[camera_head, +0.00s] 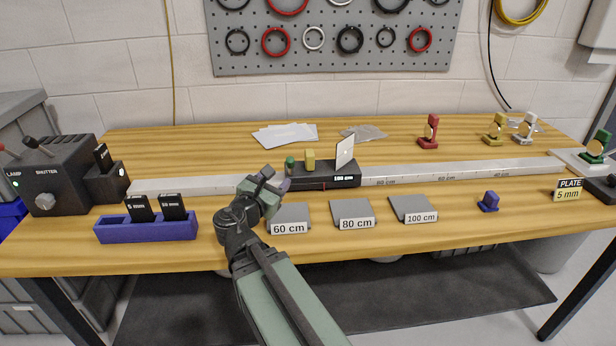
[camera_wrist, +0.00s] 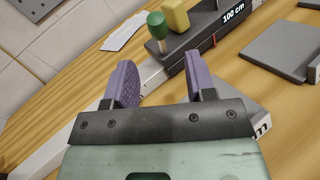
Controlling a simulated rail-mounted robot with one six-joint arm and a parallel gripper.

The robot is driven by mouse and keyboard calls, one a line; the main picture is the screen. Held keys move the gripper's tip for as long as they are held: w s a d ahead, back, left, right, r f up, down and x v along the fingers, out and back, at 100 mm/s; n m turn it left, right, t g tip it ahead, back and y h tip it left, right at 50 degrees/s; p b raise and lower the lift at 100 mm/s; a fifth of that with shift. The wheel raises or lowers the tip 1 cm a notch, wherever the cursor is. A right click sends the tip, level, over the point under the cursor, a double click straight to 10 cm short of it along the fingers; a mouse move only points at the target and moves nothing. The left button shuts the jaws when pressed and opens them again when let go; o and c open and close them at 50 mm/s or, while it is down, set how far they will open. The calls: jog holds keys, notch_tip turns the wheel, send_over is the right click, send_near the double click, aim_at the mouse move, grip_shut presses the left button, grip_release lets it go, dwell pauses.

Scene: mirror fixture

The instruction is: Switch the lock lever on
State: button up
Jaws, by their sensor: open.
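A black carriage (camera_head: 325,180) marked 100 cm sits on the metal rail. A lever with a green knob (camera_head: 290,163) stands at its left end; I take it as the lock lever. In the wrist view the green knob (camera_wrist: 156,24) tops a pale stem. A yellow block (camera_head: 310,160) stands next to it, and a white plate (camera_head: 345,152) is at the right end. My gripper (camera_head: 274,179) is just left of and in front of the carriage. In the wrist view its purple fingers (camera_wrist: 162,78) are spread with nothing between them, and the knob lies ahead, apart from them.
The rail (camera_head: 460,170) runs across the table. Grey pads marked 60 cm (camera_head: 290,215), 80 cm (camera_head: 352,210) and 100 cm (camera_head: 412,205) lie in front. A blue holder (camera_head: 145,232) with two black plates and the lamp box (camera_head: 60,178) stand left.

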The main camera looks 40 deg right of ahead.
aim_at(293, 160)
jog(key=x, duration=1)
jog(key=shift+w+d+r, duration=0.1)
jog(key=shift+w+d, duration=0.1)
jog(key=shift+d, duration=0.1)
jog(key=shift+c, duration=0.5)
grip_shut()
